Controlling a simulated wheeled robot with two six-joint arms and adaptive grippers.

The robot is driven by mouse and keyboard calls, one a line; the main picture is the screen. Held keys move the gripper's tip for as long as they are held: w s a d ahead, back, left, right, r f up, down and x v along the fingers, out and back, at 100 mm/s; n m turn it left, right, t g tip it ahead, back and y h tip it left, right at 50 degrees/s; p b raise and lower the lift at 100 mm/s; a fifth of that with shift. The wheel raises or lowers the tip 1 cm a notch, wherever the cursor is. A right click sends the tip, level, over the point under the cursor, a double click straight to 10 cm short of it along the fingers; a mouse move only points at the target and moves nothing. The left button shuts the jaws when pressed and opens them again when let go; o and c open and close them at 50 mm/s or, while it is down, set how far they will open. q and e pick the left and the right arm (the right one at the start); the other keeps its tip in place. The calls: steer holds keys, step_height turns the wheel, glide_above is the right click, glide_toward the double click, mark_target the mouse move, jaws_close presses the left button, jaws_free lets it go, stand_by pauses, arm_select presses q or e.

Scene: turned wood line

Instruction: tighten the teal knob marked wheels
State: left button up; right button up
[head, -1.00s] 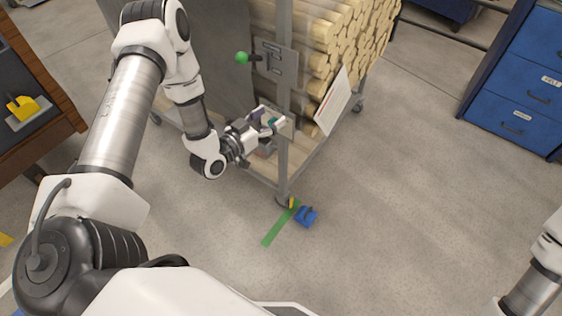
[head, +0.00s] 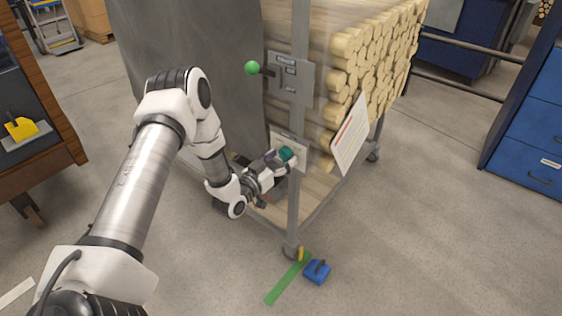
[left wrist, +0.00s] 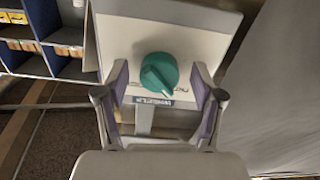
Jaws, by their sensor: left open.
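The teal knob (head: 286,154) sits on a pale plate (head: 301,150) low on the cart's front post. My left gripper (head: 278,160) is at the knob in the head view. In the left wrist view my left gripper (left wrist: 163,88) is open, with one finger on each side of the knob and gaps between. It holds nothing. My right gripper is not in view.
The cart (head: 318,205) carries stacked round wood (head: 375,55). Above the knob is a panel with a green-ended lever (head: 252,68). A white sign (head: 350,135) hangs at the right. A blue chock (head: 317,271) and green tape (head: 287,283) lie near the front caster. Floor at right is clear.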

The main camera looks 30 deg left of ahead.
arm_select(q)
steer(key=c, duration=1.1)
steer(key=shift+c, duration=0.2)
steer(key=shift+r+m+p, duration=0.1)
steer(key=shift+m+p, duration=0.2)
steer(key=m+p, duration=0.2)
steer(key=m, duration=0.1)
steer(key=shift+a+r, duration=0.1)
steer(key=shift+r, duration=0.05)
steer(key=m+p, duration=0.4)
steer(key=m, duration=0.1)
steer(key=shift+a+m, duration=0.1)
steer(key=shift+m, duration=0.3)
steer(key=m+p, duration=0.4)
steer(key=m, duration=0.1)
steer(key=shift+r, duration=0.1)
steer(key=shift+m+p, duration=0.9)
steer(key=shift+m, duration=0.9)
